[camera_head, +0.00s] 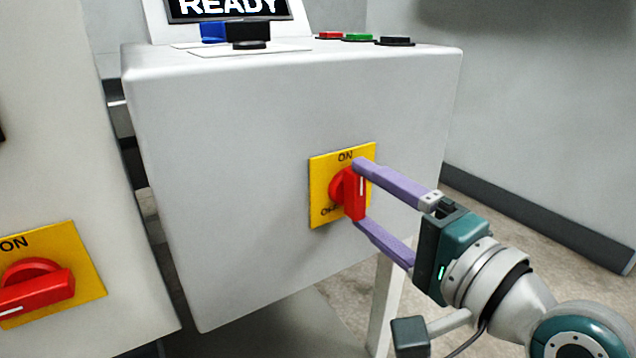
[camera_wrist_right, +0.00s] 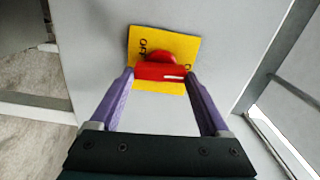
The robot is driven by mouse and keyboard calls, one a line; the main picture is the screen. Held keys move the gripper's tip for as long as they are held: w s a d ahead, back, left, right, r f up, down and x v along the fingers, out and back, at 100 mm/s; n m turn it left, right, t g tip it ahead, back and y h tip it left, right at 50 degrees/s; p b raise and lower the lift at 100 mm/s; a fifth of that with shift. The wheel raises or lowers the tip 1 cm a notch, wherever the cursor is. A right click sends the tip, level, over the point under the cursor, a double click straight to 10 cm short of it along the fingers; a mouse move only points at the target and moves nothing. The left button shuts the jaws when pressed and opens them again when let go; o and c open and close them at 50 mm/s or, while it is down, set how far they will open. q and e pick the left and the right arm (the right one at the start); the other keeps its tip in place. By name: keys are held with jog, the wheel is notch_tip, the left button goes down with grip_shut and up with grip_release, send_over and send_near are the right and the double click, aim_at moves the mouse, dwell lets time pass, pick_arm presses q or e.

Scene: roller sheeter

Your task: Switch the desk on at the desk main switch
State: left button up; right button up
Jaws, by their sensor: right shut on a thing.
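The desk main switch is a red rotary handle (camera_head: 355,196) on a yellow plate (camera_head: 318,190) marked ON at the top and OFF lower left. It sits on the front of the white desk (camera_head: 230,130). The handle stands upright, its white mark toward ON. My right gripper (camera_head: 364,193) has its purple fingers at the handle's upper and lower ends and is shut on it. In the right wrist view the handle (camera_wrist_right: 158,71) lies between the fingertips of the gripper (camera_wrist_right: 160,76). The desk's display (camera_head: 228,8) reads READY. My left gripper is not in view.
Another red rotary switch (camera_head: 36,288) on a yellow plate is on the white cabinet at the left, its handle lying nearly level. Red, green and black buttons (camera_head: 358,38) and a black knob (camera_head: 249,34) are on the desk top. Floor shows at the right.

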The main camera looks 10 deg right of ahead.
jog(key=shift+m, duration=0.5)
jog(key=o, duration=1.2)
jog(key=p+v, duration=0.2)
jog(key=v, duration=0.8)
